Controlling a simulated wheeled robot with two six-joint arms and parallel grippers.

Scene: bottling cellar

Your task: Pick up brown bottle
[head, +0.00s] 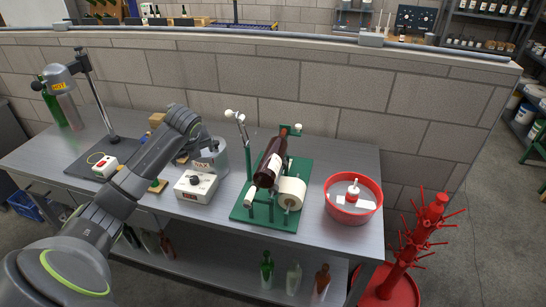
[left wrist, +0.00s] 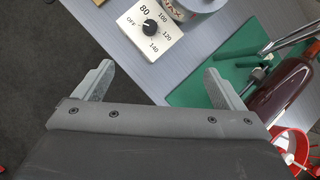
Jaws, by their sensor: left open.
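The brown bottle (head: 268,166) lies tilted on a green labelling stand (head: 242,210), with a pale label on its side. In the left wrist view the bottle (left wrist: 287,88) is at the right edge, partly cut off. My left gripper (left wrist: 157,70) is open, its two fingers apart with nothing between them. It is to the left of the bottle and clear of it. In the head view my left arm reaches over the bench from the left, and the fingers cannot be made out there. My right gripper is in neither view.
A white dial box (head: 196,185) and a wax pot (head: 209,158) stand left of the stand. A paper roll (head: 291,193) sits on the stand beside the bottle. A red basin (head: 352,211) is to the right, and a red pegged rack (head: 420,235) stands beyond the bench end.

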